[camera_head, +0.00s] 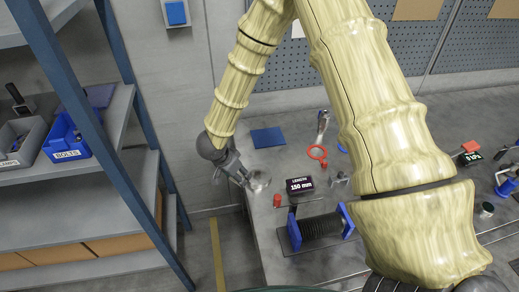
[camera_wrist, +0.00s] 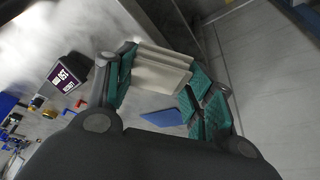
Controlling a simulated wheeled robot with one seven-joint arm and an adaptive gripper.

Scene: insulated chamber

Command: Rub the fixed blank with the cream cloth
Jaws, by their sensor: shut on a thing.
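My gripper (camera_head: 243,175) hangs at the left end of the grey bench, just off or over its edge. In the wrist view its teal-padded fingers (camera_wrist: 160,84) are shut on the cream cloth (camera_wrist: 160,68), which looks like a folded, layered pad. In the head view a small pale round shape (camera_head: 259,181) shows at the fingertips. A dark ribbed fixture with blue end pieces (camera_head: 318,226) stands on the bench to the right of the gripper. I cannot tell which thing is the fixed blank; my arm covers part of the bench.
A black display reading 150 mm (camera_head: 300,186) stands behind the fixture, also in the wrist view (camera_wrist: 66,73). A blue mat (camera_head: 268,137) lies at the bench's back left. A red ring (camera_head: 317,153) is near it. Shelving with a blue bolts bin (camera_head: 66,140) stands left.

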